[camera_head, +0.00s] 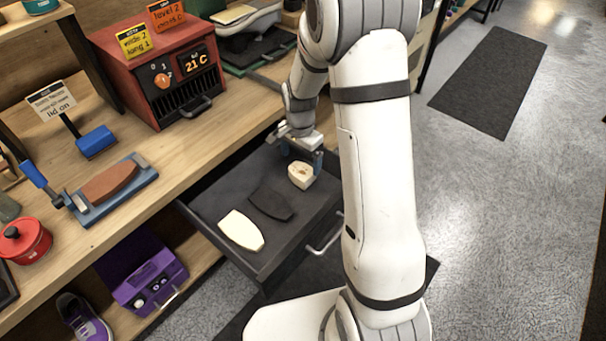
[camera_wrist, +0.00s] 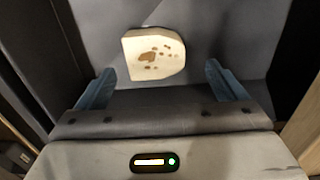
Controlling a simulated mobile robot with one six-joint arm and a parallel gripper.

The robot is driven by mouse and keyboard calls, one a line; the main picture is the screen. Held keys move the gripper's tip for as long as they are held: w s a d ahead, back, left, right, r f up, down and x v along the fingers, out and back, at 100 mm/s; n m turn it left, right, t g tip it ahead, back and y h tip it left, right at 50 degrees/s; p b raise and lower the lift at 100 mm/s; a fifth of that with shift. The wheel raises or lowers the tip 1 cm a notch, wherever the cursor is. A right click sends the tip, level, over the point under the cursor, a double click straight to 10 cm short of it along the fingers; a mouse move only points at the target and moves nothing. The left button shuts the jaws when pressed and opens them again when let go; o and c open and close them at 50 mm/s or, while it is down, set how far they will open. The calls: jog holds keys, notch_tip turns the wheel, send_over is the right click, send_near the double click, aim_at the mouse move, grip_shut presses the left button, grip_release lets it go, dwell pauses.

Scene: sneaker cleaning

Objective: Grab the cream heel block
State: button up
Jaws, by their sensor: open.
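The cream heel block (camera_head: 300,176) lies in the open drawer (camera_head: 325,197), near its back right side. It has brown spots on top. In the wrist view the block (camera_wrist: 155,56) sits ahead of and between the two blue fingers. My gripper (camera_wrist: 158,85) is open and empty, with a finger on either side and clear space around the block. In the head view my gripper (camera_head: 303,155) is over the drawer, right at the block and partly hidden by my arm.
A dark flat sole piece (camera_head: 271,203) and a cream sole piece (camera_head: 241,231) lie in the same drawer, left of the block. The drawer walls are close around. A red heater box (camera_head: 160,75) stands on the bench (camera_head: 225,128) behind.

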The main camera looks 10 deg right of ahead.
aim_at(301, 169)
jog(key=f, duration=0.5)
jog(key=shift+s+f, duration=0.1)
jog(key=shift+s, duration=0.15)
jog(key=shift+c, duration=0.2)
jog(key=c, duration=1.1)
